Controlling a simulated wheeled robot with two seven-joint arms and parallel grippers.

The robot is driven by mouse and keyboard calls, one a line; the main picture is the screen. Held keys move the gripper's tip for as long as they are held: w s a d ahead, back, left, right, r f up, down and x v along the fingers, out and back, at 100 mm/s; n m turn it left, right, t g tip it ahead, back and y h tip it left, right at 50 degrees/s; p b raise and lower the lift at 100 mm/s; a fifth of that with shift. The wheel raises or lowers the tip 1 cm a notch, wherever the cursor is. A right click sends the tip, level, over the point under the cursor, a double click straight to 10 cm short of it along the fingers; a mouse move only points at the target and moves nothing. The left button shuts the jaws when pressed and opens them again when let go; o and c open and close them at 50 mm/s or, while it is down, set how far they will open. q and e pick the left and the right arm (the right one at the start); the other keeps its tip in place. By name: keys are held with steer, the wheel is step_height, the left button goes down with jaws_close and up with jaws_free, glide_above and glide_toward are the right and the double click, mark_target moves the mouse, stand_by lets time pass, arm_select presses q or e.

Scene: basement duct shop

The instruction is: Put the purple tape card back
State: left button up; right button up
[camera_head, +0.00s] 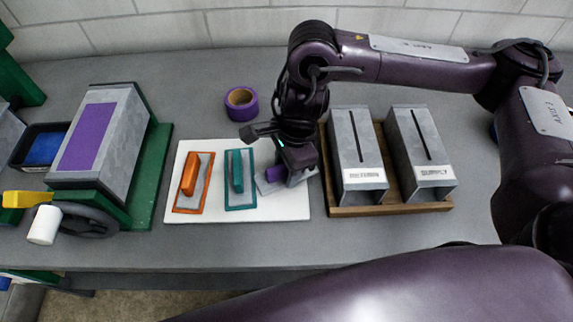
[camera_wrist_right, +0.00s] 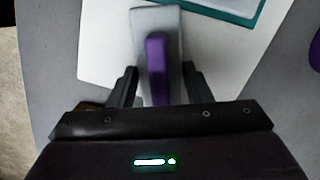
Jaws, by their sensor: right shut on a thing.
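The purple tape card (camera_head: 276,173) is a grey plate with a purple grip, at the right part of the white board (camera_head: 240,208). My right gripper (camera_head: 289,172) reaches down over it and is shut on it. In the right wrist view the card (camera_wrist_right: 157,70) lies between the two fingers, its grey plate extending away from the gripper. The gripper hides part of the card in the head view. I cannot tell whether the card touches the board or is just above it. My left gripper is not in view.
Two slotted metal boxes (camera_head: 357,150) (camera_head: 419,150) stand right on a wooden tray. A duct piece with a purple strip (camera_head: 115,135) stands left.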

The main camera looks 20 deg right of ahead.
steer(key=shift+f, duration=0.1)
steer(key=o, duration=0.9)
steer(key=r, duration=0.4)
steer(key=d+r, duration=0.1)
steer(key=r, duration=0.3)
steer(key=r+p, duration=0.1)
steer(key=r, duration=0.3)
steer(key=shift+w+d+r, duration=0.1)
steer(key=shift+d, duration=0.3)
